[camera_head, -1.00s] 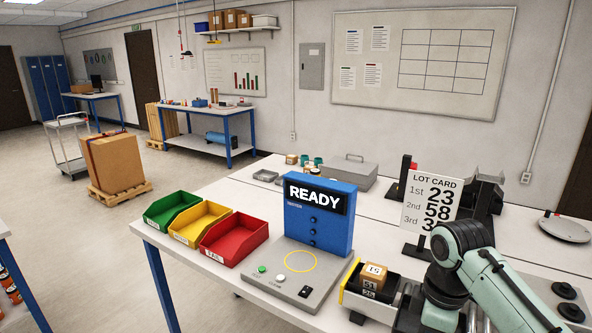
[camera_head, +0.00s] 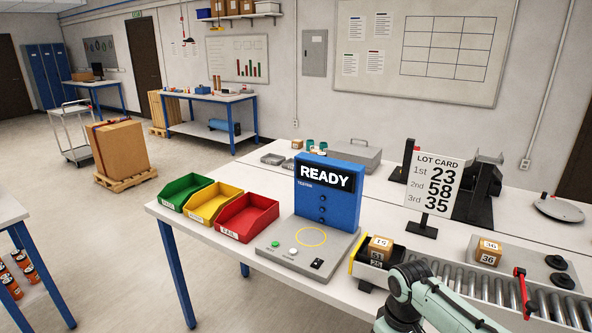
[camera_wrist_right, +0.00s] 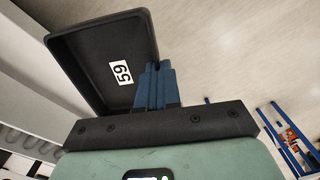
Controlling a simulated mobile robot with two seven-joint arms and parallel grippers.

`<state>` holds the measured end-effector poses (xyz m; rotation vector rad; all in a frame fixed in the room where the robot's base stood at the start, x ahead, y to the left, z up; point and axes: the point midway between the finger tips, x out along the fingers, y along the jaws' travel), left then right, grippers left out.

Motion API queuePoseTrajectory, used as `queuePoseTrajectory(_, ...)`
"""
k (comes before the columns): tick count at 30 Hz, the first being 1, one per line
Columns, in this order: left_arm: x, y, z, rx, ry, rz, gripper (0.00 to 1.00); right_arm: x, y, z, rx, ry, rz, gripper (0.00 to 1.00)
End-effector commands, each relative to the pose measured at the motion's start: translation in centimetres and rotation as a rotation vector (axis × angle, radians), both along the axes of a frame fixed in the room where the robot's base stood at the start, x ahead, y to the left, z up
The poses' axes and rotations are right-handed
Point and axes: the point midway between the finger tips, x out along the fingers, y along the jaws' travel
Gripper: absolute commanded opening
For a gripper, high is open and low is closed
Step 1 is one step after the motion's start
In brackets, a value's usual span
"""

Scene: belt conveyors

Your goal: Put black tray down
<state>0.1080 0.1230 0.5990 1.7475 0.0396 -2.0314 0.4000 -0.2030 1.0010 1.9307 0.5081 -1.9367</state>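The black tray (camera_wrist_right: 100,65), with a white label reading 59, fills the upper left of the right wrist view. It looks tilted in that view. The blue fingers of my right gripper (camera_wrist_right: 155,85) are shut on its rim, and its inside looks empty. In the head view only part of my right arm shows at the lower right, over the front of the roller conveyor. The right gripper and held tray are out of the head view. My left gripper is in neither current view.
Open floor lies at left.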

Motion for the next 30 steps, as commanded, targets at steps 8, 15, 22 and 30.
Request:
queuePoseTrajectory(8, 0.0, 0.0, 0.0, 0.0, 0.0, 0.001, 0.43, 2.4, 2.3, -9.8, -0.004, 0.007, -0.373, 0.0)
queuePoseTrajectory(15, 0.0, 0.0, 0.0, 0.0, 0.001, 0.001, 0.43, 3.3, 2.9, -12.9, -0.001, 0.004, -0.517, 0.0)
queuePoseTrajectory(22, 0.1, 0.0, 0.3, 0.0, -0.001, 0.0, 0.43, 3.5, 2.9, -12.4, -0.002, 0.0, -0.515, 0.0)
queuePoseTrajectory(30, 0.4, 0.0, 0.9, 0.001, -0.005, 0.001, 0.43, 0.8, 2.9, -15.4, -0.006, -0.002, -0.51, 0.0)
